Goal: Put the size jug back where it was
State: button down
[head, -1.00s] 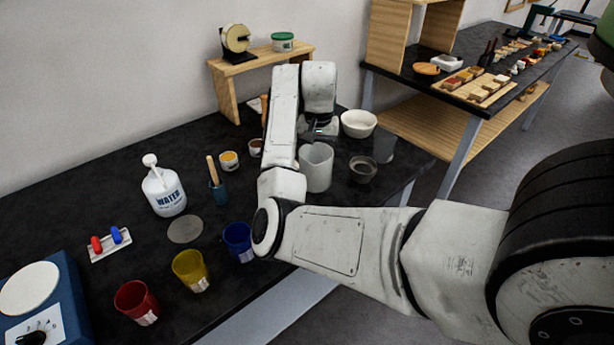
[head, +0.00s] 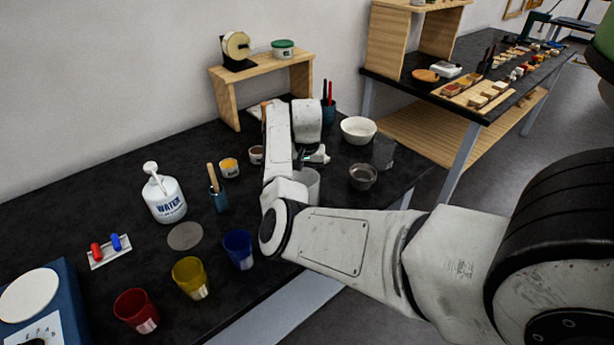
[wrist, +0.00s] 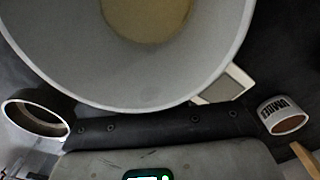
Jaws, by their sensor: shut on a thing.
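The size jug is a pale grey, open-topped vessel (head: 308,183), partly hidden behind my forearm in the head view. In the wrist view its wide rim and wall (wrist: 75,60) fill the upper part, with a yellowish-tan layer at the bottom. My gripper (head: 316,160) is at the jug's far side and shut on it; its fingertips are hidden. The jug looks upright. I cannot tell whether its base touches the black bench top.
A dark grey bowl (head: 362,176), a white bowl (head: 358,130) and a translucent cup (head: 384,152) stand to the right. Left are small tubs (head: 229,168), a brush pot (head: 218,198), a water bottle (head: 164,195) and a flat grey disc (head: 185,236). A wooden shelf (head: 262,75) stands behind.

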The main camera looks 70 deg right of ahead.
jog(key=shift+f, duration=0.1)
jog(key=c, duration=1.2)
grip_release()
jog(key=shift+o, duration=0.2)
notch_tip(320, 180, up, 12)
jog(key=shift+r+b, duration=0.15)
jog(key=shift+b, duration=0.35)
jog(key=shift+a, duration=0.1)
